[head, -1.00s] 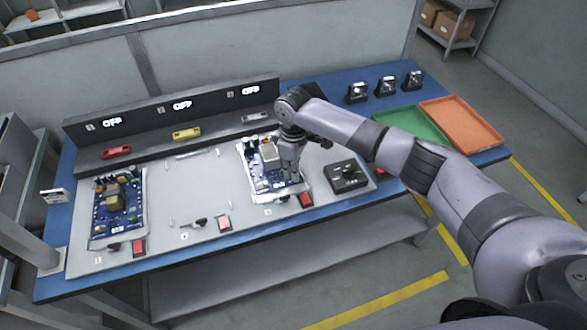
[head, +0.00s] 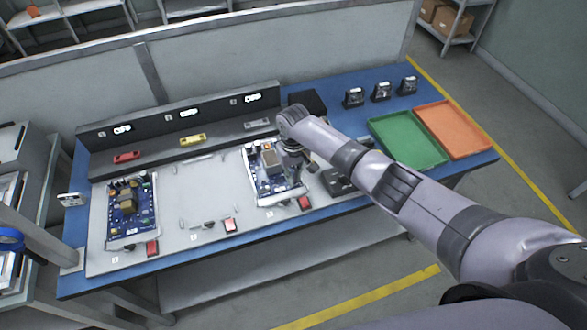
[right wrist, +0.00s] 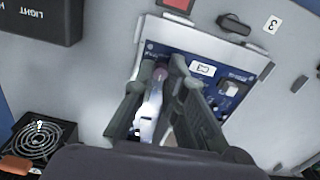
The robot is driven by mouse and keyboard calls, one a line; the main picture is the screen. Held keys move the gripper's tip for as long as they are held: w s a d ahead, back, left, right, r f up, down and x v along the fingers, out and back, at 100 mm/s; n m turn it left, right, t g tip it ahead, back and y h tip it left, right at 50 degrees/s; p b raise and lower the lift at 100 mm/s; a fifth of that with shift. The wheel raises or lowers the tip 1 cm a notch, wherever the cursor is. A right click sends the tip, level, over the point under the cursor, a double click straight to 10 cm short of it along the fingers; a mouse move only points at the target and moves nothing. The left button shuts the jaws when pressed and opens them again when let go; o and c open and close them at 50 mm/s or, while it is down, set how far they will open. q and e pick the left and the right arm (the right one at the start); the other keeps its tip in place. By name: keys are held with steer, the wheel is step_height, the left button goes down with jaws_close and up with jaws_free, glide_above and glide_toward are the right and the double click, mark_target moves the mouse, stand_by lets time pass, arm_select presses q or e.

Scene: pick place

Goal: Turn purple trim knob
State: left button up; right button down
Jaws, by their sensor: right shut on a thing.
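My right gripper (right wrist: 163,68) is over the right-hand blue circuit board (right wrist: 226,90). In the right wrist view its two fingers are closed around a small purple-pink knob (right wrist: 158,75) at the board's edge. The fingers hide part of the knob, so its turn angle cannot be read. In the head view the right-hand board (head: 266,186) lies at station 3 of the grey panel, and my right arm and wrist cover the fingertips and the knob. My left gripper is not in view.
Another board (head: 131,222) lies at the left. Red switches (head: 229,225) line the panel's front. A black box (head: 335,182) stands right of the gripper. A fan (right wrist: 38,143) shows in the wrist view. Green (head: 405,140) and orange (head: 452,128) trays lie at the right.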

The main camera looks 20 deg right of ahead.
steer(key=m+p, duration=0.2)
steer(key=m, duration=0.1)
steer(key=shift+a+r+m, duration=0.1)
steer(key=shift+r+m, duration=0.05)
steer(key=shift+m, duration=0.25)
steer(key=m+p, duration=0.1)
steer(key=m, duration=0.1)
steer(key=shift+m, duration=0.4)
steer(key=m+p, duration=0.1)
steer(key=m, duration=0.1)
steer(key=shift+m, duration=0.3)
steer(key=m+p, duration=0.1)
steer(key=m, duration=0.2)
steer(key=shift+m, duration=0.3)
steer(key=m+p, duration=0.1)
steer(key=m, duration=0.2)
steer(key=shift+w+m, duration=0.1)
steer(key=shift+m, duration=0.3)
steer(key=m, duration=0.3)
steer(key=shift+m, duration=0.3)
steer(key=m, duration=0.3)
steer(key=shift+m, duration=2.2)
steer(key=shift+w, duration=0.1)
